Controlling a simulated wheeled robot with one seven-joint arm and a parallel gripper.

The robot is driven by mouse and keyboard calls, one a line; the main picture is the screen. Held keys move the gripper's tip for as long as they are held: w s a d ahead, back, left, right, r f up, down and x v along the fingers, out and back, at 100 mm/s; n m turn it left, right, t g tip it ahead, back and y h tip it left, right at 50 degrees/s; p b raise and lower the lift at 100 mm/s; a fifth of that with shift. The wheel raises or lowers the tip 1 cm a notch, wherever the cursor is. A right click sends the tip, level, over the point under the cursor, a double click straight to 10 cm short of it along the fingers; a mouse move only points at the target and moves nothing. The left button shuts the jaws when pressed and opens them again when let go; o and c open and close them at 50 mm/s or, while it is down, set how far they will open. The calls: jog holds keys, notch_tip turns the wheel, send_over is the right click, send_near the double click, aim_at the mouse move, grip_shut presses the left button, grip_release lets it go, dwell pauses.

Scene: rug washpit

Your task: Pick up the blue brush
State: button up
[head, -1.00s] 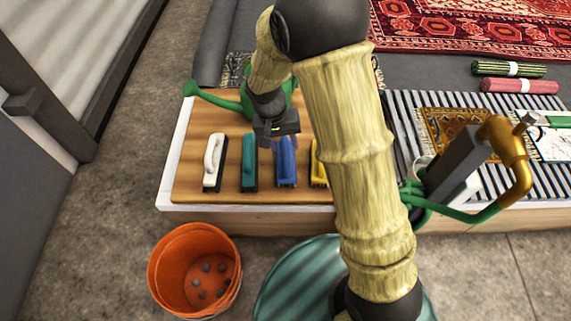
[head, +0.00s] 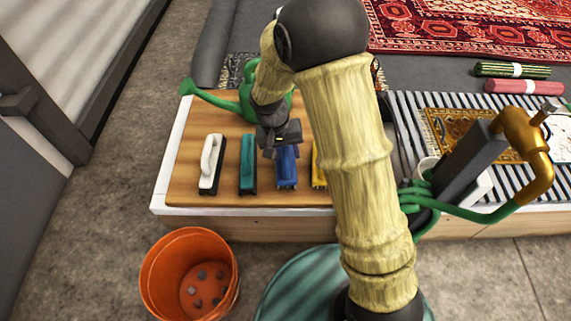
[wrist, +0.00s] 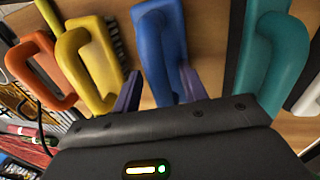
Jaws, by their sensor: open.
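The blue brush (head: 287,170) lies on the wooden board (head: 218,205), between the teal brush (head: 248,165) and the yellow brush (head: 319,168). My gripper (head: 280,150) is over its far end in the head view and hides that end. In the wrist view my open gripper (wrist: 160,90) has one finger on each side of the blue brush's handle (wrist: 163,45). I cannot tell whether the fingers touch it or how low they reach.
A white brush (head: 211,163) lies left of the teal one. In the wrist view an orange brush (wrist: 38,72) lies beyond the yellow brush (wrist: 90,65). A green watering can (head: 205,98) stands behind my gripper. An orange bucket (head: 160,268) stands on the floor in front.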

jog(key=shift+c, duration=0.4)
grip_shut()
notch_tip(320, 180, up, 10)
jog(key=p, duration=0.6)
jog(key=shift+r, duration=0.1)
jog(key=c, duration=0.8)
grip_release()
jog(key=shift+w+d, duration=0.1)
jog(key=shift+w, duration=0.05)
jog(key=shift+c, duration=0.2)
